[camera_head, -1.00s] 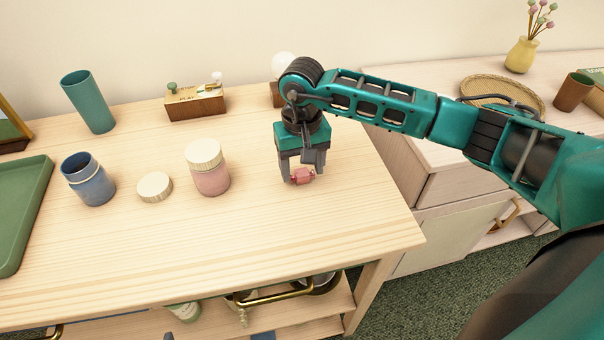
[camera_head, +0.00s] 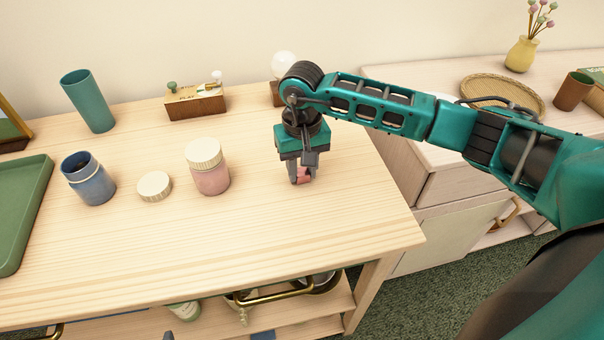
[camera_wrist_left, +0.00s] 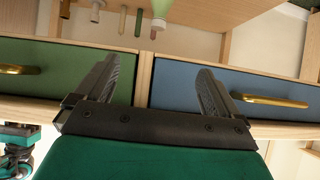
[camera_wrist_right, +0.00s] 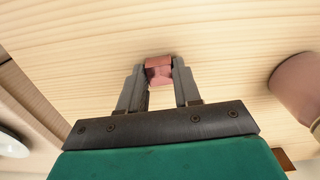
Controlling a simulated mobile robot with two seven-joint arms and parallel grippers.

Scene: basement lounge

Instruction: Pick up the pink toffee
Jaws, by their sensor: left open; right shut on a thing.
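The pink toffee (camera_head: 304,175) is at the right part of the wooden table, between the fingers of my right gripper (camera_head: 301,178). In the right wrist view the toffee (camera_wrist_right: 159,68) sits between the two fingertips of that gripper (camera_wrist_right: 160,76), which is shut on it. The fingers hide part of the toffee, and it appears at or very near the tabletop. My left gripper (camera_wrist_left: 158,88) is open and empty in the left wrist view, facing drawer fronts, and is outside the head view.
A pink jar with a cream lid (camera_head: 210,172) stands left of my right gripper. Further left are a loose lid (camera_head: 154,186), an open blue jar (camera_head: 90,182) and a green tray (camera_head: 22,205). A wooden block (camera_head: 195,104) stands behind. The table front (camera_head: 250,235) is clear.

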